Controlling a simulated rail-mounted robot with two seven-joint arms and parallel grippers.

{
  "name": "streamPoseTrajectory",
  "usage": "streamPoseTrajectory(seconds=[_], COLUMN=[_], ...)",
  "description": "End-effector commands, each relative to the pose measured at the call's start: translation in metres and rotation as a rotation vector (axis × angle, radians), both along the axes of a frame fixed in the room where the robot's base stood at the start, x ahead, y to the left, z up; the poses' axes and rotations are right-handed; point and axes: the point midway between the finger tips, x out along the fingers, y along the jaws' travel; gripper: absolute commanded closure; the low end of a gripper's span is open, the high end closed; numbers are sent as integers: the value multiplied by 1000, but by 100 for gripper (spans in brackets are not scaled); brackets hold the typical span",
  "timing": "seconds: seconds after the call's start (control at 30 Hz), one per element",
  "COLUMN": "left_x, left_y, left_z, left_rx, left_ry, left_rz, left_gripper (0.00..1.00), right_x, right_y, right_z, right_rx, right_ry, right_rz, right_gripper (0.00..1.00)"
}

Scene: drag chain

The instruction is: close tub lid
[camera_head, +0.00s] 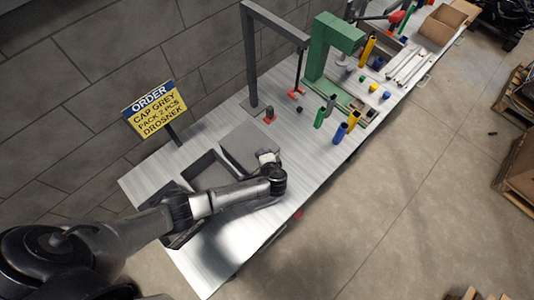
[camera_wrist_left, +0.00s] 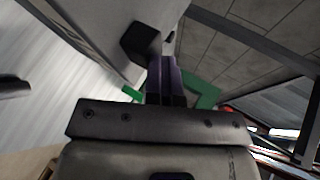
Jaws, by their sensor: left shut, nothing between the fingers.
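The grey tub (camera_head: 187,178) sits open near the left end of the table, and its dark inside shows. Its flat grey lid (camera_head: 240,148) is open, off the tub's mouth on the right-hand side; its exact tilt is hard to judge. My left gripper (camera_head: 266,156) is at the lid's right edge, shut and empty; contact cannot be told. In the left wrist view the shut dark fingers (camera_wrist_left: 165,82) point at a large pale-grey surface, which seems to be the lid (camera_wrist_left: 125,25). My right gripper is in neither view.
A yellow order sign (camera_head: 153,108) stands behind the tub. A dark grey frame (camera_head: 250,60) and a green press (camera_head: 328,48) rise farther along the table (camera_head: 225,255). Several coloured cylinders, including a blue one (camera_head: 339,133), stand right of the lid. The table's front-left is mostly bare.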

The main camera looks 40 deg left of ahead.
Motion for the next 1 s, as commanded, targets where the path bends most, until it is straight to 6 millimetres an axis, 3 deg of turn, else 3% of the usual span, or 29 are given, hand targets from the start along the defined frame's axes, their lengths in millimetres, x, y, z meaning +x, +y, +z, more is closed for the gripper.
streamPoseTrajectory(seconds=[0.6, 1.0], left_x=[-4, -27], left_y=[0, -47], left_z=[-6, 25], left_rx=[-6, -4], left_ry=[9, 5], left_rz=[2, -1], left_gripper=[100, 100], right_x=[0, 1], right_y=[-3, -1], right_z=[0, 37], right_rx=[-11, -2], right_ry=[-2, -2], right_rz=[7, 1], right_gripper=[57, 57])
